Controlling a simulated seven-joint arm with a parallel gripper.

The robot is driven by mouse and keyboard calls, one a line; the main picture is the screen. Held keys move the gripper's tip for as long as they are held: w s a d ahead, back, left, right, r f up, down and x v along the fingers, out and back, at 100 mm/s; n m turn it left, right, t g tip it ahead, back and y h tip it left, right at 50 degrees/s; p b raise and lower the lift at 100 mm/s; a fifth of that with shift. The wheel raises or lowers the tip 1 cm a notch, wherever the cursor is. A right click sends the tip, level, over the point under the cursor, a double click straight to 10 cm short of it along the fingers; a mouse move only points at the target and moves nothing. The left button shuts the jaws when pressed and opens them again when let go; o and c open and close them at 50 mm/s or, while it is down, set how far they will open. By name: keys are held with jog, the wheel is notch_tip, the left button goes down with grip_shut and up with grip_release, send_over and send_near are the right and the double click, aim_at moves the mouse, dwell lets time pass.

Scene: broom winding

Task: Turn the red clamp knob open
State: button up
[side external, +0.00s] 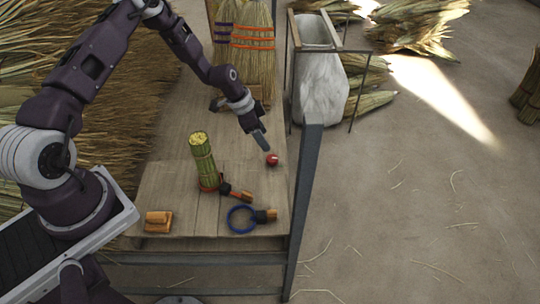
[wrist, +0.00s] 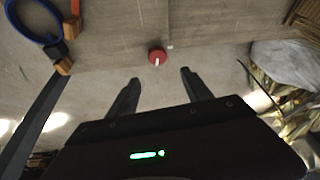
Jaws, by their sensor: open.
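The red clamp knob (side external: 272,160) sits near the right edge of the wooden table, with a white mark on its face. In the wrist view the knob (wrist: 157,56) lies beyond the fingertips, roughly centred between them, with its white mark running up and down. My gripper (side external: 262,143) is just above and left of the knob in the side view. In the wrist view my gripper (wrist: 160,75) has its two dark fingers spread, with nothing between them. The fingers appear apart from the knob. The clamp body under the knob cannot be made out.
A bound green bundle (side external: 203,160) stands upright left of the knob. Brooms (side external: 252,45) stand at the back.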

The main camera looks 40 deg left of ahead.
aim_at(271, 158)
jog(key=x, duration=0.6)
jog(key=s+x, duration=0.1)
jog(key=x, duration=0.3)
jog(key=shift+a+f, duration=0.15)
jog(key=shift+a, duration=0.15)
jog(key=shift+c, duration=0.2)
grip_shut()
jog(key=shift+s, duration=0.1)
